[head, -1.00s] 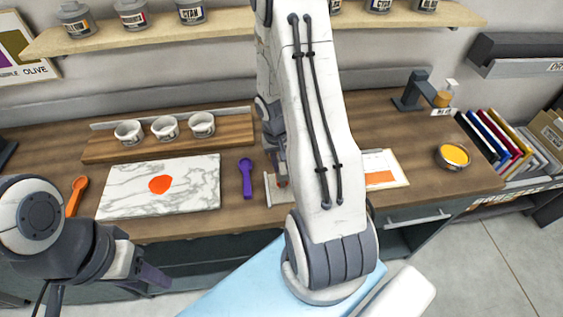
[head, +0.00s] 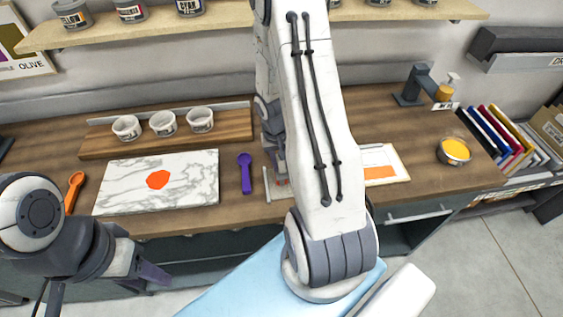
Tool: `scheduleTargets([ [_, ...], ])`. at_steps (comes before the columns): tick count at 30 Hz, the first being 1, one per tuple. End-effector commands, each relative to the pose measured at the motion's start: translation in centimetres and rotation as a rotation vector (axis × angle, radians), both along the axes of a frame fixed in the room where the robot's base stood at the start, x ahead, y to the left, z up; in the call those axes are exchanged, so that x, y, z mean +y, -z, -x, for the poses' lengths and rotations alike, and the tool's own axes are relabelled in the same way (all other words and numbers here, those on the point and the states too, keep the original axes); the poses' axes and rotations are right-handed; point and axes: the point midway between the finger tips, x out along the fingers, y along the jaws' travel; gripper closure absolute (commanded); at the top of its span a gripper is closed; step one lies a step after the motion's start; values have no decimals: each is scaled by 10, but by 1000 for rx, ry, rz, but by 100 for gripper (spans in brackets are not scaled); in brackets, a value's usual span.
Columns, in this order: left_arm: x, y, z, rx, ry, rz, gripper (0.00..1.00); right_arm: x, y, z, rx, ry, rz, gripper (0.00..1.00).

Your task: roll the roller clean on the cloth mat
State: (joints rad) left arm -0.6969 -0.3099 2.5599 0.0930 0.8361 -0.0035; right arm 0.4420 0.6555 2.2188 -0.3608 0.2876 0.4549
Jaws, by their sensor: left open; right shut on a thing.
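My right arm comes down through the middle of the head view and hides much of the work spot. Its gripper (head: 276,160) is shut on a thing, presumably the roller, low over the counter. A small reddish bit (head: 281,182) shows just below the fingers; the rest of the roller is hidden. A pale flat piece with a light edge (head: 266,184) lies under there, possibly the cloth mat. I cannot tell whether the roller touches it. My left gripper (head: 155,274) is open and empty in front of the counter at the lower left.
A marble slab (head: 200,190) bears an orange ink patch (head: 157,179). Purple (head: 245,175) and orange (head: 75,189) scoops flank it. Several white cups stand behind.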

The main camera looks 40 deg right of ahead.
Motion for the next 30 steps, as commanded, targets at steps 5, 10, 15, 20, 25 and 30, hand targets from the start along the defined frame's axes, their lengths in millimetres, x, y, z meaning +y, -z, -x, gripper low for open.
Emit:
scheduleTargets([
  [5,0,4,0,0,0,0,50,0,4,0,-1,0,1,100],
  [10,0,7,0,0,0,0,50,0,7,0,-1,0,1,100],
  [15,0,11,0,0,0,0,50,0,10,0,-1,0,1,100],
  [20,0,10,0,0,0,0,50,-1,10,0,-1,1,1,100],
  [25,0,10,0,0,0,0,50,-9,9,5,-1,2,1,100],
  [30,0,9,0,0,0,0,50,-20,8,12,-1,2,1,100],
])
